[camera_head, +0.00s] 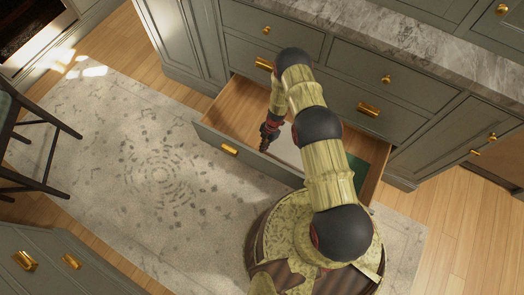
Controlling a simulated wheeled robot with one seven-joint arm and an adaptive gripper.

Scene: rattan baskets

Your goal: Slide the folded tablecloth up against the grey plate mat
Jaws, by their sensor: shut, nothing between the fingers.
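An open drawer (222,108) under the counter holds both flat things. A dark green piece (363,172), apparently the folded tablecloth, lies at the drawer's right end. A pale grey-white piece (289,152), apparently the grey plate mat, lies near the middle. My arm covers the space between them, so I cannot tell whether they touch. My gripper (264,145) is shut and empty. It points down inside the drawer by the front panel, just left of the pale piece. Whether it touches the pale piece or the drawer floor is too small to tell.
The drawer's left part is bare wood. Its front panel (210,138) and side walls bound the space. A marble counter (400,50) overhangs above. A patterned rug (150,170) covers the floor, with a dark chair (35,150) at left and another cabinet (50,265) at lower left.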

